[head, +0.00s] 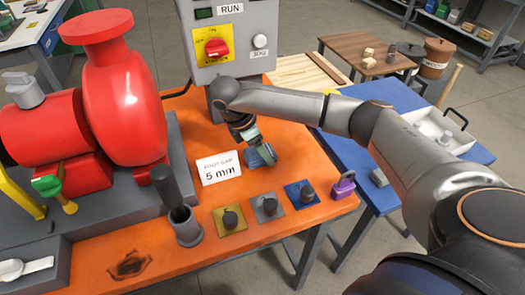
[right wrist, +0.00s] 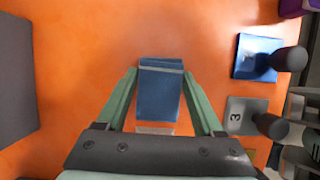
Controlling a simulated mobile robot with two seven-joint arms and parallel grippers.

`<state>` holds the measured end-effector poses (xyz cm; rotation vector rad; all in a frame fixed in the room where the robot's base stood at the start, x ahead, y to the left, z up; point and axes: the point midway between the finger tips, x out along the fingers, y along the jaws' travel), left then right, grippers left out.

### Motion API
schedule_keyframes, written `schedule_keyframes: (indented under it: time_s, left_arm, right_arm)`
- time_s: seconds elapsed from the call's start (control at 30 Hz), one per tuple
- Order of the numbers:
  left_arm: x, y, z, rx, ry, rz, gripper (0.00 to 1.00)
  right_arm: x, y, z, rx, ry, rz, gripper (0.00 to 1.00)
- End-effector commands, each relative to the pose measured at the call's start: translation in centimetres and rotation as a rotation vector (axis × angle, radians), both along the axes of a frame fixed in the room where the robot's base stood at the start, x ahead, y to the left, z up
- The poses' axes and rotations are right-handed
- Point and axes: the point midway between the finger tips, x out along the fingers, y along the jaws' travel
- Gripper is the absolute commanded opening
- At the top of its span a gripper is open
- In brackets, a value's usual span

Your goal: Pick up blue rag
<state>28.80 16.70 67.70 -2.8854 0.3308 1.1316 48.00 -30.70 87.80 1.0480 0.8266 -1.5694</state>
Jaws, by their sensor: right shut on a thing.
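The blue rag (right wrist: 160,92) is a folded blue block with a pale stripe, between the green fingers of my right gripper (right wrist: 159,76) in the right wrist view. The fingers touch it on both sides and are shut on it. In the head view my right gripper (head: 256,148) reaches down to the orange bench top beside the "5 mm" card, and the rag (head: 263,156) shows partly at its fingertips. I cannot tell whether the rag still touches the bench. My left gripper is not in view.
The white "FOOT GAP 5 mm" card (head: 219,168) stands close left of the gripper. Yellow (head: 228,220), grey (head: 269,207) and blue (head: 300,194) knobbed plates lie in front, with a purple padlock (head: 343,185) at right. A red pump (head: 120,95) and control box (head: 233,42) stand behind.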

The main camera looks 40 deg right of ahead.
Motion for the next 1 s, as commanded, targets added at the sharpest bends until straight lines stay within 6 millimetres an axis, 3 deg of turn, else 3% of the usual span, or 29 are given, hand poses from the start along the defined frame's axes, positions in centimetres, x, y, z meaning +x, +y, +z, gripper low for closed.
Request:
schedule_keyframes:
  time_s: [0.23, 0.53, 0.8, 1.0]
  left_arm:
    - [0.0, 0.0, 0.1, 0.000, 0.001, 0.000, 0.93]
    - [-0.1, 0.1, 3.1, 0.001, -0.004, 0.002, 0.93]
    - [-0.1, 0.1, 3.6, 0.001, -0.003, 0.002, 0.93]
    - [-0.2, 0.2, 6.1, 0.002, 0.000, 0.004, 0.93]
  right_arm:
    - [0.1, 0.0, 3.2, 0.002, -0.006, 0.001, 0.14]
    - [-2.7, 4.3, 9.7, -0.003, -0.007, 0.005, 0.14]
    - [-6.6, 10.2, 12.1, -0.002, -0.003, 0.009, 0.14]
    - [-7.4, 11.2, 12.8, 0.000, 0.003, 0.001, 0.14]
